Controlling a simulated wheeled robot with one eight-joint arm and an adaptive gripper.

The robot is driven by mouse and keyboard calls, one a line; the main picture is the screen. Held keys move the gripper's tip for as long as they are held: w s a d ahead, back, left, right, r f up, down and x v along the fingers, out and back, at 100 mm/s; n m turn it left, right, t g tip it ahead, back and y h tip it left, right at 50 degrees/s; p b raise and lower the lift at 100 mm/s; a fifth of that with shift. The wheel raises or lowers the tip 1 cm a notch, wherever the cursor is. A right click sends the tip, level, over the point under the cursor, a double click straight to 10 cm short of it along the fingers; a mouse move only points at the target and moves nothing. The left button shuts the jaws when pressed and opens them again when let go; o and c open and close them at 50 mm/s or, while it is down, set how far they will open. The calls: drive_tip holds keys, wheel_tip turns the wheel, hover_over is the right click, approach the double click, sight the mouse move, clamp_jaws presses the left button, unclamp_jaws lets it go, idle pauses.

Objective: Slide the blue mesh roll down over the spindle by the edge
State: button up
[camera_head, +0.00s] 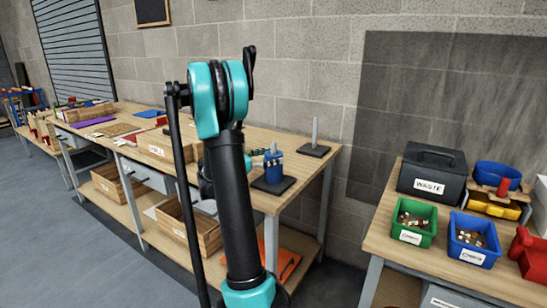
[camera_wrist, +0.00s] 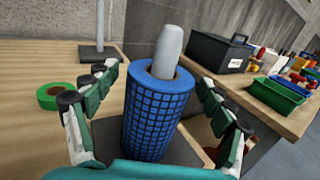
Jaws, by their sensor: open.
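The blue mesh roll (camera_head: 273,172) is upright around the spindle by the table edge, low over its dark square base (camera_head: 287,184). The pale spindle tip (camera_wrist: 168,48) sticks out of the top of the roll (camera_wrist: 155,115) in the wrist view. My gripper (camera_wrist: 158,78) is open, with one finger on each side of the roll; gaps show beside the upper roll. In the head view my arm hides most of the gripper. The lower roll is partly hidden by my gripper in the wrist view, so contact with the base cannot be told there.
A second, empty spindle (camera_head: 314,132) stands behind on its own dark base. A green tape ring (camera_wrist: 62,96) lies left of my gripper. Across a gap, another table holds a black waste box (camera_head: 432,174), a green bin (camera_head: 414,222) and a blue bin (camera_head: 475,238).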

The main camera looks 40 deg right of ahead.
drive_tip(key=w+a, duration=0.1)
drive_tip(key=a, duration=1)
drive_tip(key=shift+w, duration=0.2)
